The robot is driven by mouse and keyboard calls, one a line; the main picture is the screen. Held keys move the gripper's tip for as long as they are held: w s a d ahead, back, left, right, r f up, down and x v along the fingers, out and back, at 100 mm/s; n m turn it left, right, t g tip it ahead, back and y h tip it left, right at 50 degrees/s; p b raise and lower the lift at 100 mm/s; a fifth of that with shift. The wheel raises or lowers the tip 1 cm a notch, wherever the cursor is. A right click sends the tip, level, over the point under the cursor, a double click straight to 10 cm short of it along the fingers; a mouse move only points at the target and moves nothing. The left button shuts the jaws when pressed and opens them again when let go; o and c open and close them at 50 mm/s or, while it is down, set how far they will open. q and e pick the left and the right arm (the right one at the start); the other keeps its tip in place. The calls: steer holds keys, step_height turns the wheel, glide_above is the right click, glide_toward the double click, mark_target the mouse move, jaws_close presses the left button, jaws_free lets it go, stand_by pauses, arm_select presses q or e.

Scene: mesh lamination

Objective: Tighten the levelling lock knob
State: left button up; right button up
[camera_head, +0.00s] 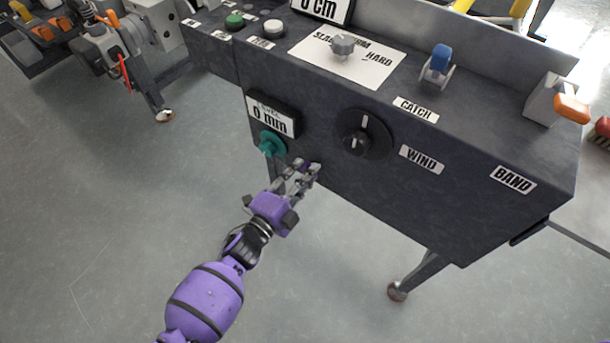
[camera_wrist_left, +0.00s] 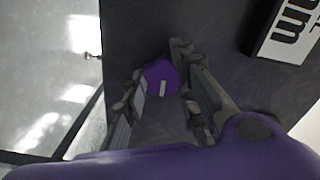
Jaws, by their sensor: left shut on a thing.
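A small purple knob with a white mark (camera_wrist_left: 160,76), which I take to be the levelling lock knob, sits on the dark front panel in the left wrist view. My left gripper (camera_wrist_left: 158,88) has its fingers on either side of it and is shut on it. In the head view my left gripper (camera_head: 304,170) reaches the panel's lower left part, below and right of a teal knob (camera_head: 270,144). There the fingers hide most of the purple knob. My right gripper is not in view.
A "0 mm" display (camera_head: 272,117) is above the teal knob. A black dial (camera_head: 363,135) is to the right, near the WIND label (camera_head: 421,159). A blue catch lever (camera_head: 439,62) and an orange-tipped lever (camera_head: 571,108) are on top. Open floor lies in front.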

arm_select(q)
steer(key=shift+s+d+f+m, duration=0.15)
steer(key=shift+s+f+m, duration=0.15)
steer(key=shift+f+m, duration=0.15)
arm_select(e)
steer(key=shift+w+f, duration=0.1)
arm_select(q)
steer(key=shift+f, duration=0.1)
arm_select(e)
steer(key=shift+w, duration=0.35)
arm_select(q)
steer(key=o, duration=1)
steer(key=shift+w+r, duration=0.15)
steer(key=shift+r, duration=0.05)
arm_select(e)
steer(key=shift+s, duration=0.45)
arm_select(q)
steer(key=v, duration=1.2)
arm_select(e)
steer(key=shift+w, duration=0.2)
arm_select(q)
steer(key=shift+w, duration=0.1)
